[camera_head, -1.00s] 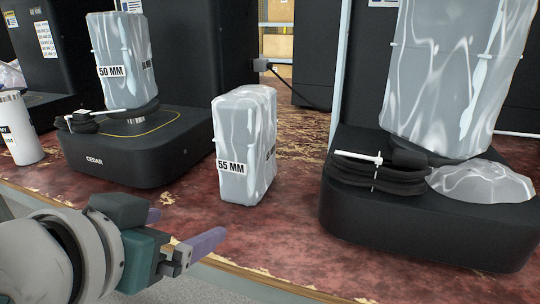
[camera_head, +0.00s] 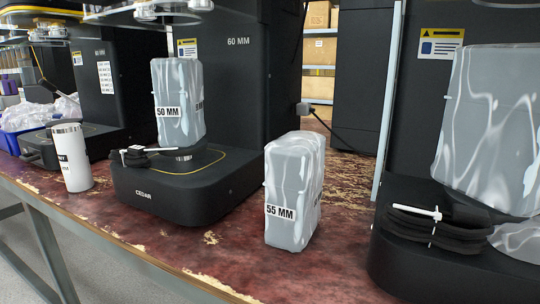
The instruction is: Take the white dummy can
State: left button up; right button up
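The white dummy can (camera_head: 73,158) stands upright on the worn red bench top at the left, near the bench's front edge. Neither of my grippers is in view.
A black machine base marked CEDAR (camera_head: 185,185) carries a wrapped 50 MM block (camera_head: 178,105), right of the can. A wrapped 55 MM block (camera_head: 294,180) stands on the bench. Another black machine (camera_head: 440,265) is at right. A blue bin (camera_head: 12,140) with clear wrap lies beyond the can.

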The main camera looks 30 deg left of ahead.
aim_at(69, 137)
jog(key=k+j+u, duration=0.1)
jog(key=u, duration=0.35)
jog(key=k+j+u, duration=0.1)
jog(key=u, duration=0.35)
jog(key=j+u, duration=0.25)
jog(key=u, duration=0.2)
jog(key=j+u, duration=0.2)
jog(key=u, duration=0.2)
jog(key=k, duration=0.05)
